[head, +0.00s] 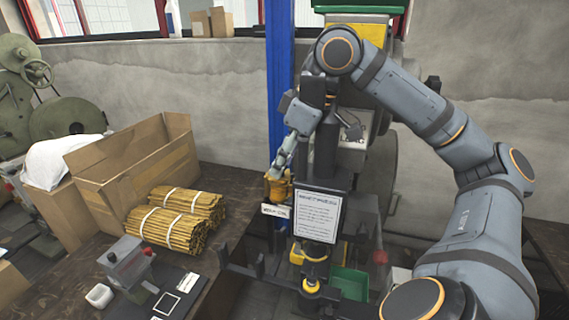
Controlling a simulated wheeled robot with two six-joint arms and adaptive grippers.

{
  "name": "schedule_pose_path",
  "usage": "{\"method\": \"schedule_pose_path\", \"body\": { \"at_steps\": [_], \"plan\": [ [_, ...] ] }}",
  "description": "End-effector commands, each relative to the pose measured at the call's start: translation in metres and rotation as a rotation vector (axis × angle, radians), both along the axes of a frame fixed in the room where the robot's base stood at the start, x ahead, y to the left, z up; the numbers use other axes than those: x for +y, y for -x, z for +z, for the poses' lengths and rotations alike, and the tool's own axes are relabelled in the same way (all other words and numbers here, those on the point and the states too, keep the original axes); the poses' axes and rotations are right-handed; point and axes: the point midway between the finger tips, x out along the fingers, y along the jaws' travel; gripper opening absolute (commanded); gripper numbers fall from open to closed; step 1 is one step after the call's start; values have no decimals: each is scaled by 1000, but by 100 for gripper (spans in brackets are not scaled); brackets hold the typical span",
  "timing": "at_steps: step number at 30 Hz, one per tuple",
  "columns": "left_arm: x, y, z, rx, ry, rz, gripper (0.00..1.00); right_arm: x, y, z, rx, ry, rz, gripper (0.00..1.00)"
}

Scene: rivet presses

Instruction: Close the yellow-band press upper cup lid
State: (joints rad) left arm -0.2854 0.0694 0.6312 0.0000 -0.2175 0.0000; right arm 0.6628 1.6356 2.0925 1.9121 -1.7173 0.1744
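The press with the yellow band (367,37) stands at centre right, partly hidden behind my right arm. A small amber cup (280,191) sits at the press's left side, beside the blue post. My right gripper (275,172) reaches down from the upper right, with its fingertips at the top of this cup. I cannot tell whether they touch it, nor how its lid stands. The fingers look close together, but their gap is too small to make out. My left gripper is not in view.
A blue post (280,80) rises close left of my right gripper. A sign (317,216) stands in front of the press. An open carton (135,165), bundled brown rods (175,228) and a grey control box (126,262) crowd the left bench. A green bin (350,283) sits low.

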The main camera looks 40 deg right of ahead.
Motion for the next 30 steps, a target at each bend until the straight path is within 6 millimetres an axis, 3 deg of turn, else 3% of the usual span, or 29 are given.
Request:
{"method": "schedule_pose_path", "body": {
  "at_steps": [5,14,20,30],
  "plan": [
    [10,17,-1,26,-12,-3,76,0,0,0,0,0,0,39],
    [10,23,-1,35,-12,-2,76,0,0,0,0,-1,0,1],
    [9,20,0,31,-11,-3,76,0,0,1,0,-1,-9,0],
    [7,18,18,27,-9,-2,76,11,5,3,1,0,-308,0]
  ]
}}
